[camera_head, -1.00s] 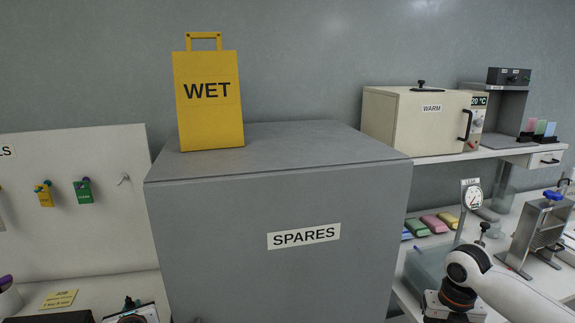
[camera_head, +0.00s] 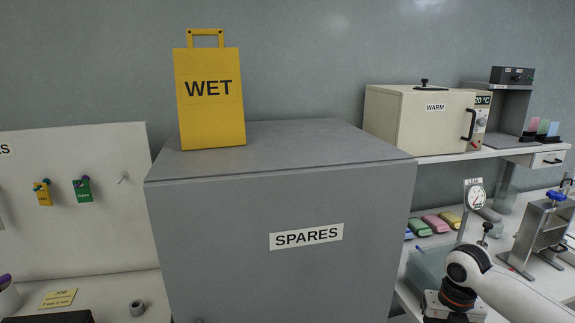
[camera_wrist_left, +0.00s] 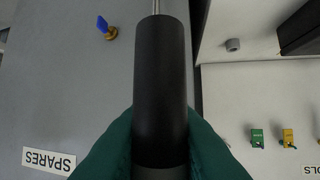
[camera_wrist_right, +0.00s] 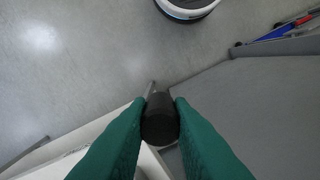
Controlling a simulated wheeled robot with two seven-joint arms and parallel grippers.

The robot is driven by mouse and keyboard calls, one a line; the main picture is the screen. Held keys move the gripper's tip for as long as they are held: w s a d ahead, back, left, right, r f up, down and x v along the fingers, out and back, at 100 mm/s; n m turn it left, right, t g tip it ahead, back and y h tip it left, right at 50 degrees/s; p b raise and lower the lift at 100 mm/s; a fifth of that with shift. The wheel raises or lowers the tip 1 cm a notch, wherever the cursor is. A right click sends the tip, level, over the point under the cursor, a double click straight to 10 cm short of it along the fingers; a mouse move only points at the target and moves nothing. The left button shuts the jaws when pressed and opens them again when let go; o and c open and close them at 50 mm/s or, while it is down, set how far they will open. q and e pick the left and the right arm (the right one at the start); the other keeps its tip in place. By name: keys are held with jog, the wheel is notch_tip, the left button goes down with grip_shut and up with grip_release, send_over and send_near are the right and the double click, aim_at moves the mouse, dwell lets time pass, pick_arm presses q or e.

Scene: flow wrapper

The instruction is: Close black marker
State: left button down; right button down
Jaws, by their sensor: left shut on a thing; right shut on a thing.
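In the left wrist view my left gripper (camera_wrist_left: 160,150) has green fingers shut on the black marker (camera_wrist_left: 160,75), a thick black cylinder. A thin metallic rod shows at its far end, cut off by the top edge. In the right wrist view my right gripper (camera_wrist_right: 160,112) has green fingers shut on a small dark round piece (camera_wrist_right: 160,126), seen nearly end-on. I cannot tell for certain whether it is the marker's cap. The two held pieces do not show together in any view. Neither gripper shows in the head view.
A grey SPARES cabinet (camera_head: 230,240) fills the middle, with a yellow WET bag (camera_head: 210,110) on top. A bench with a JOB note (camera_head: 58,298) and a grey ring (camera_head: 137,308) is at lower left. A WARM oven (camera_head: 420,120) stands on the right shelf.

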jog(key=shift+a, duration=0.15)
pick_arm(q)
jog(key=shift+s+d+r, duration=0.3)
jog(key=shift+s+d, duration=0.2)
jog(key=shift+d, duration=0.15)
pick_arm(e)
jog(key=s+a+r+m, duration=0.1)
jog(key=s+a+m, duration=0.5)
jog(key=m, duration=1)
jog(key=s+a+r+m, duration=0.1)
jog(key=s+a+m, duration=0.6)
jog(key=m, duration=1)
jog(key=shift+s+r, duration=0.3)
jog(key=shift+s, duration=0.6)
